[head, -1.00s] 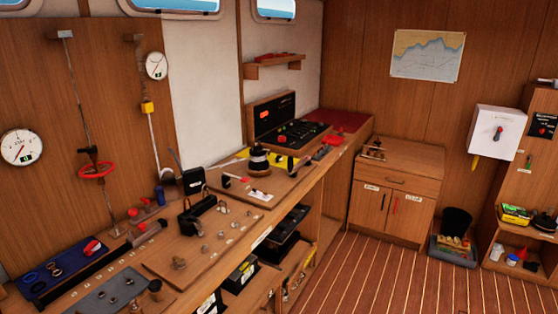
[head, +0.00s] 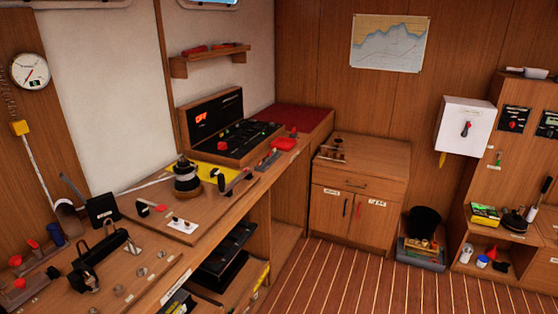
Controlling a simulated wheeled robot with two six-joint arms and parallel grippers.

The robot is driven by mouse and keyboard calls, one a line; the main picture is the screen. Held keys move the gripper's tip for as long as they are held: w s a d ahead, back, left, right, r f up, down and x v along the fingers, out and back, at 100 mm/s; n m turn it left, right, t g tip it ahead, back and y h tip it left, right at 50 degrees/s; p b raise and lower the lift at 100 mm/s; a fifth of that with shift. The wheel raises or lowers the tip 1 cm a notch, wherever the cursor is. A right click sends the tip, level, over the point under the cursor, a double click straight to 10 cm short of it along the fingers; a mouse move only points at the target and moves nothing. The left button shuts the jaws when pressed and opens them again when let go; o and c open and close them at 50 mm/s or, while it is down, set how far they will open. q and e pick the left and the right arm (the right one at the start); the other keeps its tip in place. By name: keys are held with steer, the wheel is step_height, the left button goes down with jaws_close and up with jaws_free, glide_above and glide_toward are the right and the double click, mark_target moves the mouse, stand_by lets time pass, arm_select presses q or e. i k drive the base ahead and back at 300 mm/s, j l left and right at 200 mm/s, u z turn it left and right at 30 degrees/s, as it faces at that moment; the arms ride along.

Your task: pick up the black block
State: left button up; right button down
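Neither of my grippers shows in the head view. A black box-like piece (head: 103,208) stands upright on the wooden bench at the left. A small black object (head: 501,266) lies on the low shelf at the right, beside a red funnel (head: 491,252) and a white cup (head: 466,252). Both are small in the picture, and I cannot tell which one is the black block.
The long bench (head: 160,272) runs along the left wall, with a winch (head: 186,182) and an open black case (head: 243,140). A cabinet (head: 350,208) stands at the back. The striped floor (head: 350,285) is clear.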

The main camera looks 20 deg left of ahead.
mark_target(214, 170)
steer(key=i+l+z, duration=0.25)
steer(key=i, duration=1.4)
steer(key=j, duration=0.15)
